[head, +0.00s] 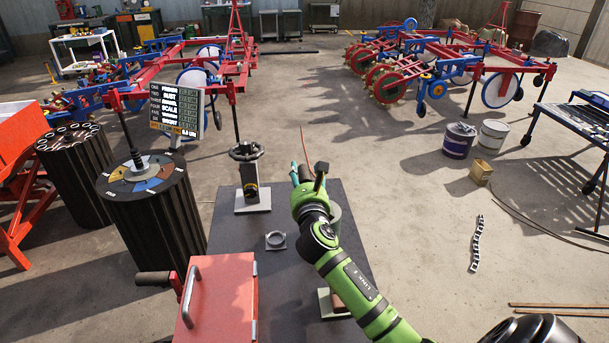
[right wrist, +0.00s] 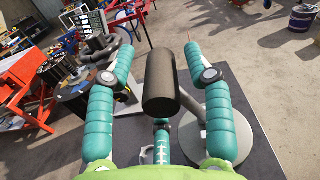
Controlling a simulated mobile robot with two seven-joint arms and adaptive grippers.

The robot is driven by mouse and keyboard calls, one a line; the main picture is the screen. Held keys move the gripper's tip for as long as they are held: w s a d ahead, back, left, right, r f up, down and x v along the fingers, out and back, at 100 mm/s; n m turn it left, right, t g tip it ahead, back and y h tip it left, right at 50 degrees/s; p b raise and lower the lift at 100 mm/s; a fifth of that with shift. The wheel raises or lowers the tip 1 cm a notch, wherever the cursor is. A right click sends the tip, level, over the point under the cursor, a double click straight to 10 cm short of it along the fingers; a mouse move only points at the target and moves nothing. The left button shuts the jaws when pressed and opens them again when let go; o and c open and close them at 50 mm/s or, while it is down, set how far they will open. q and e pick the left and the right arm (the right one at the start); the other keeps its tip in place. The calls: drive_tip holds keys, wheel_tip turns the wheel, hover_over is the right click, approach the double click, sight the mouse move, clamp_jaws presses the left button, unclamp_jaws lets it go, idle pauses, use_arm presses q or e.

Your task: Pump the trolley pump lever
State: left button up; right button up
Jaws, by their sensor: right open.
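The pump lever's black cylindrical grip (right wrist: 161,82) shows large in the right wrist view, between the two teal fingers of my right gripper (right wrist: 157,52). The fingers are open, with visible gaps on both sides of the grip. In the head view my right gripper (head: 298,173) is over the dark trolley top (head: 234,222), with the black grip (head: 321,170) close to it. A grey-green pump body (head: 334,214) shows partly behind my arm. In the wrist view a grey round part (right wrist: 213,133) lies below the right finger. My left gripper is not in view.
A black handwheel stand (head: 249,185) and small grey ring (head: 276,240) are on the trolley top. A red box with a handle (head: 228,295) is at the front. Black drums (head: 155,225) stand left. Buckets (head: 458,141) stand right; the floor between is mostly clear.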

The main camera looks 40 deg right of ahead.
drive_tip(key=shift+c, duration=0.4)
clamp_jaws()
drive_tip(key=shift+d+r, duration=0.15)
drive_tip(key=shift+r, duration=0.05)
drive_tip(key=shift+s+d+r+m+p, duration=0.25)
drive_tip(key=shift+d+m+p, duration=0.1)
drive_tip(key=shift+m+p, duration=0.2)
drive_tip(key=shift+s+d+r+m+p, duration=0.25)
drive_tip(key=shift+d+m+p, duration=0.3)
drive_tip(key=shift+m, duration=0.1)
drive_tip(key=s+d+m, duration=0.3)
drive_tip(key=d+m, duration=0.3)
drive_tip(key=m, duration=0.1)
drive_tip(key=shift+s+d+f+m+p, duration=0.25)
drive_tip(key=shift+f+m+p, duration=0.05)
drive_tip(key=shift+f+p, duration=0.15)
